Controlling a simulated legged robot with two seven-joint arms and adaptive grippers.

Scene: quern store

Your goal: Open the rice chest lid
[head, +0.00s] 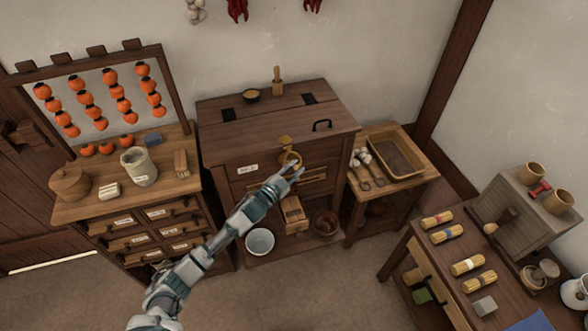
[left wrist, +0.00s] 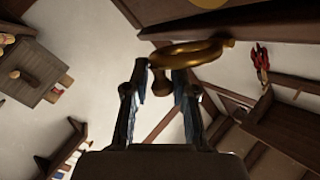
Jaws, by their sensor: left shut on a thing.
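The rice chest (head: 225,160) is a dark wooden cabinet at the middle of the head view. Its lid (head: 265,127) lies shut, with two black hinges at the back and a black handle (head: 322,125) near the right front. A brass latch (head: 285,142) with a curved ring (head: 289,160) hangs at the front middle. My left gripper (head: 294,172) is at this ring. In the left wrist view its two fingers (left wrist: 164,82) are shut on the brass ring (left wrist: 188,54). My right gripper is not in view.
A small bowl (head: 251,96) and a wooden tool (head: 277,80) stand on the chest's back strip. A drawer cabinet (head: 120,201) with a jar stands left. A side stand with a tray (head: 397,157) stands right.

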